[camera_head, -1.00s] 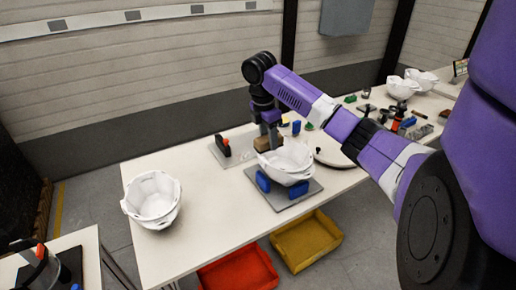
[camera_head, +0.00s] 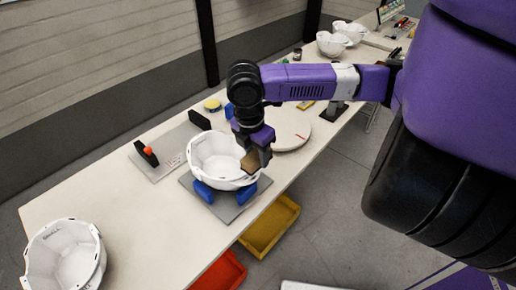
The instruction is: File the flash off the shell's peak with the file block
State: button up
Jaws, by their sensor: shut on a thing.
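A white helmet shell (camera_head: 215,158) sits open side up in a fixture with blue supports (camera_head: 203,192) on a grey plate (camera_head: 228,207). My gripper (camera_head: 255,150) is shut on the brown file block (camera_head: 251,162). The block is at the right rim of the shell. Whether it touches the rim I cannot tell. The gripper hides part of that rim, and the peak's flash is too small to make out.
Another white shell (camera_head: 65,255) stands at the table's near left corner. A grey board with a black and orange tool (camera_head: 147,152) lies behind the fixture. A white round disc (camera_head: 290,130) is to the right. Yellow (camera_head: 268,228) and red (camera_head: 222,272) bins are below the table's front edge.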

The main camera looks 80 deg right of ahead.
notch_tip(320, 180, down, 6)
jog(key=b, duration=0.4)
dwell(0.5)
jog(key=shift+f+b, duration=1.1)
jog(key=shift+f, duration=0.1)
dwell(0.6)
jog(key=shift+s+d, duration=0.45)
jog(key=shift+d, duration=0.35)
dwell(1.5)
jog(key=shift+a, duration=0.1)
